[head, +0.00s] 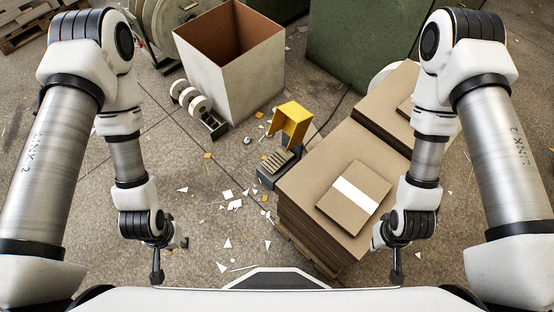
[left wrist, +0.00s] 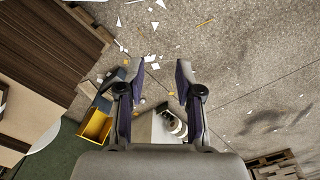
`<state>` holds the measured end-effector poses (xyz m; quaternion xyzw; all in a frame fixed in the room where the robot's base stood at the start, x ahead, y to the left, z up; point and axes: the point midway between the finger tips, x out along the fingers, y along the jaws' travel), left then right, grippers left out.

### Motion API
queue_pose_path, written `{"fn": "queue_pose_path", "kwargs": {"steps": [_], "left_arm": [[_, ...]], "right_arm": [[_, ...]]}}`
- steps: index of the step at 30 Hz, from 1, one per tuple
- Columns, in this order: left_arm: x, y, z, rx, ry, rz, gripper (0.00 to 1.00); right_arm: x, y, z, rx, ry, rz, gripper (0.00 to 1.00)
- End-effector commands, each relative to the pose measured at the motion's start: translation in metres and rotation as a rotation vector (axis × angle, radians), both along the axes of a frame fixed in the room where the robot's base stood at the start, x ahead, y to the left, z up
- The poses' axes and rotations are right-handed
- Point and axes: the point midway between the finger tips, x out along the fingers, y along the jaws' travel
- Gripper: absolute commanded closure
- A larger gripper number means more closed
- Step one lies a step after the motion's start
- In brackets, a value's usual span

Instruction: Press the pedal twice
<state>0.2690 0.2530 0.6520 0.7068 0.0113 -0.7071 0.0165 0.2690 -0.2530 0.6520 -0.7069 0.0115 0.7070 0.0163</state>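The pedal (head: 277,165) is a dark grey block with a ribbed, light top. It sits on the floor in the middle of the head view, against the left side of the board stack. A yellow hood (head: 291,121) stands just behind it; the hood also shows in the left wrist view (left wrist: 96,127), where a finger partly hides the pedal. My left gripper (head: 157,277) hangs at the lower left, apart from the pedal; its fingers are spread and empty in the left wrist view (left wrist: 160,78). My right gripper (head: 397,274) hangs at the lower right, seen edge-on, apart from the pedal.
The board stack (head: 297,187) with a loose banded board bundle (head: 355,196) stands right of the pedal. A large open box (head: 246,84) and white rolls (head: 192,101) stand behind left. Paper scraps (head: 235,204) litter the floor, which is otherwise open left of the pedal.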

Motion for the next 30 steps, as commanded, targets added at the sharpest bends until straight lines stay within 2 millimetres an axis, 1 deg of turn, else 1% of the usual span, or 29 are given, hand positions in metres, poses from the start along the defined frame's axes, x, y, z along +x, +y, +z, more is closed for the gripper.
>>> {"fn": "queue_pose_path", "kwargs": {"steps": [17,18,20,30], "left_arm": [[0.0000,0.0000,0.0000,0.000,0.000,0.000,0.65],[0.0000,0.0000,0.0000,0.000,0.000,0.000,0.79],[0.0000,0.0000,0.0000,0.000,0.000,0.000,1.00],[0.0000,0.0000,0.0000,0.000,0.000,0.000,1.00]], "right_arm": [[0.0000,0.0000,0.0000,0.000,0.000,0.000,1.00],[0.0000,0.0000,0.0000,0.000,0.000,0.000,1.00],[0.0000,0.0000,0.0000,0.000,0.000,0.000,1.00],[0.0000,0.0000,0.0000,0.000,0.000,0.000,1.00]]}}
